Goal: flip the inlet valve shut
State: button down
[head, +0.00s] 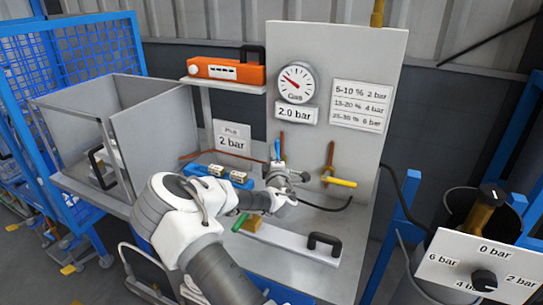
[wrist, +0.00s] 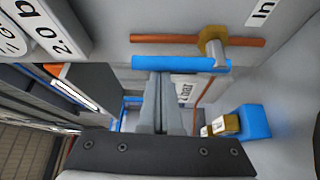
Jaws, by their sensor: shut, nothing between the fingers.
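The inlet valve shows in the wrist view as a brass body (wrist: 213,47) on a copper pipe, with a blue lever (wrist: 180,64) lying parallel to the pipe. An "In" label (wrist: 262,12) is beside it. In the head view the blue lever (head: 277,149) stands upright along its pipe on the grey panel, partly hidden by my wrist. My gripper (wrist: 163,78) is shut and empty. Its fingertips are at the lever's edge, near its middle; I cannot tell whether they touch it. My gripper also shows in the head view (head: 285,176), in front of the panel.
A second valve with a yellow lever (head: 341,182) sits to the right. A gauge (head: 296,82) and a 2.0 bar sign (head: 295,114) are above. A blue block with brass fittings (head: 218,176) stands left of my gripper. A black-handled lid (head: 323,244) lies in front.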

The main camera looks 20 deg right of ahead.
jog(key=shift+s+d+f+m+b, duration=0.2)
jog(key=shift+m+b, duration=0.1)
jog(key=shift+b, duration=0.2)
jog(key=s+d+m+h+b, duration=0.1)
jog(key=m+b, duration=0.2)
jog(key=b, duration=0.3)
jog(key=s+d+f+m+t+h+b, duration=0.1)
jog(key=m+h+b, duration=0.1)
jog(key=m+b, duration=0.2)
jog(key=s+d+f+m+t+h+b, duration=0.1)
jog(key=m+h+b, duration=0.1)
jog(key=b, duration=0.6)
jog(key=shift+s+d+f+m, duration=0.1)
jog(key=shift+s+d+m, duration=0.2)
jog(key=shift+m, duration=0.6)
jog(key=shift+b, duration=0.55)
jog(key=s+d+r+p, duration=0.4)
jog(key=s+d+r, duration=0.4)
jog(key=r, duration=0.3)
jog(key=shift+s, duration=0.4)
